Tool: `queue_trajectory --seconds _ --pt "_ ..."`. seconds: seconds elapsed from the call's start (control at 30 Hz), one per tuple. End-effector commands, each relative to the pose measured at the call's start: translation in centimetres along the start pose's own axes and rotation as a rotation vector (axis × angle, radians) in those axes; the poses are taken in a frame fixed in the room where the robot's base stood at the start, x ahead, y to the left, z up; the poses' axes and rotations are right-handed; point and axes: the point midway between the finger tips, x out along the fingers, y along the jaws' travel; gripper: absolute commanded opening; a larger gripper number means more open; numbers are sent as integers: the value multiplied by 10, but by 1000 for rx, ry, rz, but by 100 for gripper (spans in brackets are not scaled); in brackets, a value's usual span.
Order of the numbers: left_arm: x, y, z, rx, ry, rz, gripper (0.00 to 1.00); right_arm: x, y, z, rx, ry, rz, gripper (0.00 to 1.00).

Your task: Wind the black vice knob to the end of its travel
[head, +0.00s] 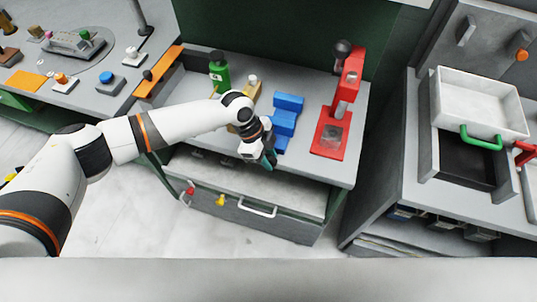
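A blue stepped block that looks like the vice (285,122) stands on the grey bench top, between a tan block and a red press. My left arm reaches in from the left, and its gripper (268,160) points down at the bench's front edge, just in front of the blue vice. The wrist covers the vice's front left side. I cannot make out the vice's black knob; it may be hidden behind my wrist and gripper. The fingertips are small and dark teal, and their gap does not show. My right gripper is not in view.
The red press (331,135) with a dark ball-topped lever stands to the right. A green bottle (219,72) and a tan block (252,92) stand behind my forearm. Below is a drawer (255,215) with a white handle. A white tray (480,100) is at the far right.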

Motion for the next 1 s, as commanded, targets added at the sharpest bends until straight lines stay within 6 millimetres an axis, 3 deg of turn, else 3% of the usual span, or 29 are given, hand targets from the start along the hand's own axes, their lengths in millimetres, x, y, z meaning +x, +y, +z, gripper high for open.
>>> queue_trajectory --seconds 0.27,0.47,0.67,1.0 --pt "2 0 0 0 0 0 31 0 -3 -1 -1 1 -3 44" --pt "1 0 0 -1 0 0 0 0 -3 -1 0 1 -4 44" --pt "0 0 4 3 56 -4 0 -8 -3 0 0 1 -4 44" --pt "4 0 8 1 347 -2 0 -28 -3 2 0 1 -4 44"
